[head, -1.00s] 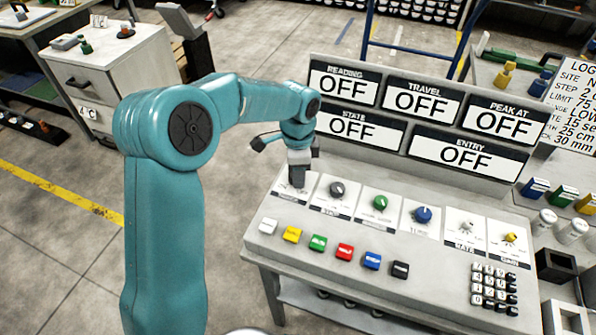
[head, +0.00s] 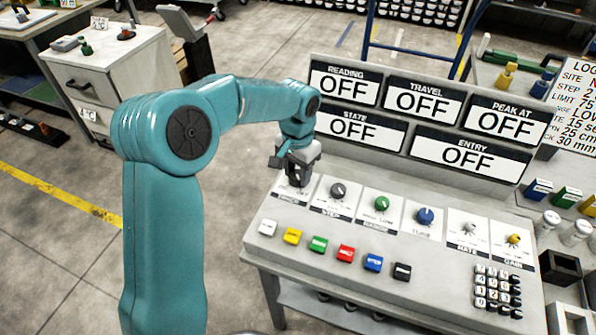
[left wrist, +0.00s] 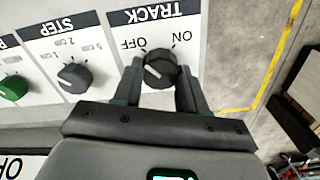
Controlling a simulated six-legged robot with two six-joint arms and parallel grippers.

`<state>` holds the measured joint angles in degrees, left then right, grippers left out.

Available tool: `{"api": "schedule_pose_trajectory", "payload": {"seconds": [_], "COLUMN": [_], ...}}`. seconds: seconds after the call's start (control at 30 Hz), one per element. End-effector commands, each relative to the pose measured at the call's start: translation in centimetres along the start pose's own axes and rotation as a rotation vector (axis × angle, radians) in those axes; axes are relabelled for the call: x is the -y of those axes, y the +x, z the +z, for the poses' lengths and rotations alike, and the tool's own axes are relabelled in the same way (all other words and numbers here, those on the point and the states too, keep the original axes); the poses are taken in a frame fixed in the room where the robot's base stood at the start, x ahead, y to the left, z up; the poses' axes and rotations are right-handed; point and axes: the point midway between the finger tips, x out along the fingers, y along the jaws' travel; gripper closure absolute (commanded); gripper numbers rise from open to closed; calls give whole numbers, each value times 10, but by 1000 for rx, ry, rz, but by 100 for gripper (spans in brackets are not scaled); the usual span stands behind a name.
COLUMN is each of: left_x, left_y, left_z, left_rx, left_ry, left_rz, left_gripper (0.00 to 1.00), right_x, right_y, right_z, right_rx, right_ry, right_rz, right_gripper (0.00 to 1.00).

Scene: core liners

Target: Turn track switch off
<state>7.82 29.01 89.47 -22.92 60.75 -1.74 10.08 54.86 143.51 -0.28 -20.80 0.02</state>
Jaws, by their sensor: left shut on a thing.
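The track switch (left wrist: 159,70) is a dark rotary knob on a white panel labelled TRACK, with OFF and ON marks, seen upside down in the left wrist view. Its pale pointer line is aimed towards the OFF side. My left gripper (left wrist: 160,80) is shut on the knob, one finger on each side. In the head view my left gripper (head: 297,172) stands over the left end of the console (head: 262,243) and hides most of the knob. My right gripper is not in view.
The grey step knob (head: 338,190), green knob (head: 382,203) and blue knob (head: 425,215) line the console to the right. Coloured buttons (head: 318,243) and a keypad (head: 492,288) sit in front. Display signs (head: 422,103) behind all read OFF.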

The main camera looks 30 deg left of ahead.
Motion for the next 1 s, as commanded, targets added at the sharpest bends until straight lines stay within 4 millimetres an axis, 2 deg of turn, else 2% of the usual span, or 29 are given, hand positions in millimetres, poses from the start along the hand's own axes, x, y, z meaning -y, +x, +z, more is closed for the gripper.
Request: {"api": "schedule_pose_trajectory", "payload": {"seconds": [0.3,0.73,0.77,0.8,0.83,1.0], "left_x": [1,1,1,1,1,0], "left_y": [-1,-1,-1,-1,-1,0], "left_z": [0,0,0,0,0,0], "left_rx": [-2,-2,-2,-2,-2,-1], "left_ry": [-75,-82,-82,-81,-81,-80], "left_rz": [-1,-1,-1,0,0,0], "left_gripper": [89,89,49,36,33,33], "right_x": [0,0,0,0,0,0], "right_y": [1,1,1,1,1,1], "right_z": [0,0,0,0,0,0], "right_rx": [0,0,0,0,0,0], "right_ry": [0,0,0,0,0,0], "right_rz": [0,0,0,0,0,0], "right_gripper": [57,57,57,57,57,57]}}
